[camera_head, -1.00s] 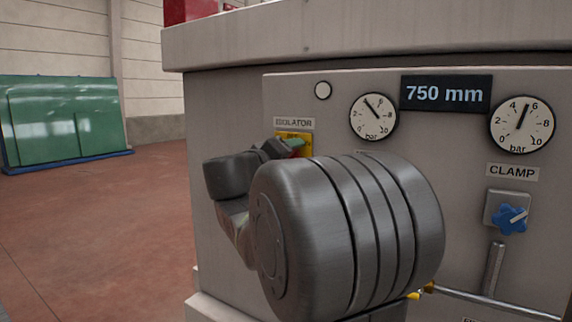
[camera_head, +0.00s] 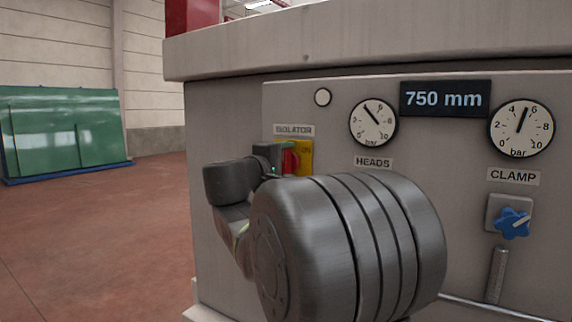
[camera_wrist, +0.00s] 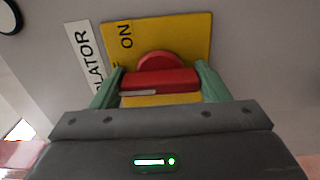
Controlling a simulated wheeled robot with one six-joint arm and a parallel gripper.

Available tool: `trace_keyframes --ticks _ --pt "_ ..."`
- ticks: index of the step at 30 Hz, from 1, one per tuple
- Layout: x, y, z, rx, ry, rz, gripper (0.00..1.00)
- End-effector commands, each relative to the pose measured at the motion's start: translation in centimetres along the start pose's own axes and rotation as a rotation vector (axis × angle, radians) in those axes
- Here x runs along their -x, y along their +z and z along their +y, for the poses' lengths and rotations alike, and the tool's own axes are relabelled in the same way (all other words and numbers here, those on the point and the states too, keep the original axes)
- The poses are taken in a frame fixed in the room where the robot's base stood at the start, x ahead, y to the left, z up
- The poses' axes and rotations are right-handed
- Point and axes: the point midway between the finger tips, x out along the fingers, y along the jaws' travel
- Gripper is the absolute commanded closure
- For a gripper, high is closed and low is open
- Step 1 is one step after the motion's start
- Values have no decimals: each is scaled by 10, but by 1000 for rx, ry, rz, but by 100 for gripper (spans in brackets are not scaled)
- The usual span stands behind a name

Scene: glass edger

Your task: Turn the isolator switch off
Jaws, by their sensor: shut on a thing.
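The isolator switch has a red handle (camera_head: 291,161) on a yellow plate (camera_head: 306,152), under the ISOLATOR label (camera_head: 294,130). In the wrist view the red handle (camera_wrist: 160,78) spans the space between my green fingers, with a pale mark near its left end. The yellow plate (camera_wrist: 185,35) carries the word ON at its upper left; the rest of its lettering is hidden. My gripper (camera_wrist: 160,86) is shut on the red handle, one finger at each side. In the head view my gripper (camera_head: 276,160) meets the switch from the left, its fingers partly hidden.
The machine panel holds two gauges (camera_head: 373,123), a 750 mm display (camera_head: 445,99) and a blue CLAMP knob (camera_head: 513,222). A metal lever (camera_head: 497,274) stands below the knob. Open red floor (camera_head: 90,235) lies left, with green glass sheets (camera_head: 62,133) behind.

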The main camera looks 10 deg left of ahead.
Motion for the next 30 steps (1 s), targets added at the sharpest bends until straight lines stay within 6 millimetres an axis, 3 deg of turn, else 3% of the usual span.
trace_keyframes --ticks 16,17,19,30 --pt "0 0 -2 27 -2 -1 54" --pt "0 0 -2 27 -2 -1 26" --pt "0 0 -2 26 -2 0 12" --pt "4 0 -1 24 0 1 10"
